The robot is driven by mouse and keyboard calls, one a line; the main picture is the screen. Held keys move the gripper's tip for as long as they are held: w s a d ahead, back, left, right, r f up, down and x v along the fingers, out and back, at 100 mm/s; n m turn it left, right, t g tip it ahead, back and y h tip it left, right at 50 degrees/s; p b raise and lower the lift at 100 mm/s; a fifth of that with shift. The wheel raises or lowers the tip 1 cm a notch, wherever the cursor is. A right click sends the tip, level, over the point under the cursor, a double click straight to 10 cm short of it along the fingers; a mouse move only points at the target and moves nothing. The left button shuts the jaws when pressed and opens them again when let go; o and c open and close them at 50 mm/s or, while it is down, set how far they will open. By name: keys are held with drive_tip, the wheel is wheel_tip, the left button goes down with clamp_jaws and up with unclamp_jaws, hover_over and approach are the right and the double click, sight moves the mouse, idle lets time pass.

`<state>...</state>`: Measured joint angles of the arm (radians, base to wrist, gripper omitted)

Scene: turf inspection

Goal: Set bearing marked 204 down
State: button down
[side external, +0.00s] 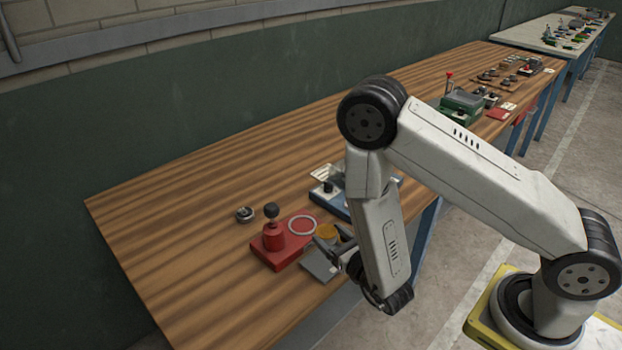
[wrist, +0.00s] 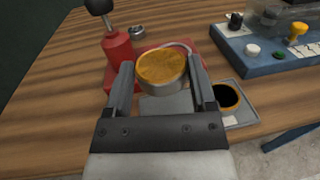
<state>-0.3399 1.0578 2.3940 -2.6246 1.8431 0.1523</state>
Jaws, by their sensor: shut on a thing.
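My gripper (wrist: 162,80) is shut on a short round metal piece (wrist: 162,72) with a grainy orange top. Its orange top also shows in the side external view (side external: 328,231). No 204 mark is legible on it. My gripper (side external: 332,242) holds it close to the front of a red base (side external: 271,262), which carries a red post with a black knob and a pale ring (side external: 302,225). I cannot tell whether the held piece touches anything beneath. A small metal ring like a bearing (wrist: 137,32) lies on the table behind the base; it also shows in the side external view (side external: 245,214).
A grey plate with a dark, orange-rimmed round opening (wrist: 228,96) is right of my gripper. A blue box (wrist: 265,48) with knobs stands beyond it. Bare wood table (side external: 180,230) lies to the left. A green device (side external: 460,107) and several small items stand farther along.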

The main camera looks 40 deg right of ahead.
hover_over(330, 267)
drive_tip(key=shift+f, duration=2.05)
drive_tip(key=shift+f, duration=1.8)
drive_tip(key=shift+f, duration=0.15)
unclamp_jaws()
drive_tip(key=s+a, duration=0.2)
drive_tip(key=s, duration=1)
